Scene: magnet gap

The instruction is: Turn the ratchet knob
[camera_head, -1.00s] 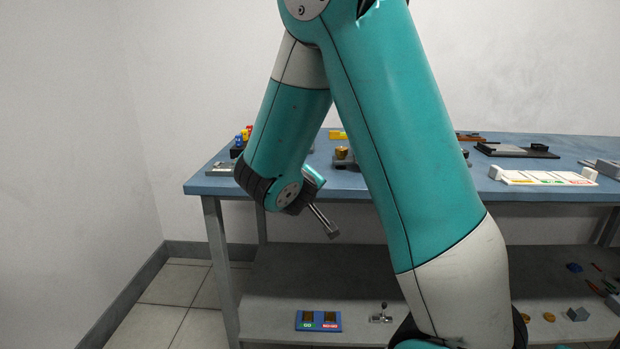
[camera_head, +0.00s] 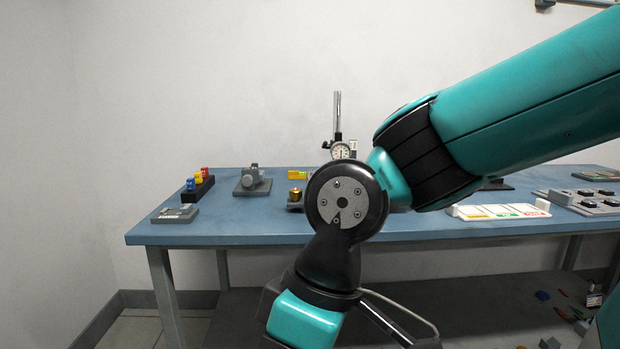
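A brass-coloured knob-like piece (camera_head: 295,194) stands on a dark base near the front of the blue bench, just left of my wrist, which hides part of its base. A grey device with a round body (camera_head: 252,178) sits on a plate farther left. I cannot tell for certain which of these is the ratchet knob. My gripper (camera_head: 424,342) points down and right at the bottom edge of the picture, in front of and below the bench top, apart from both pieces. Its fingertips are partly cut off, so its opening is unclear.
The blue bench (camera_head: 240,228) has clear room at its front left. A rack with coloured pieces (camera_head: 198,185) and a grey block (camera_head: 175,213) stand at the left end. A dial gauge on a stand (camera_head: 340,150) is behind my wrist. A white tray (camera_head: 500,211) lies right.

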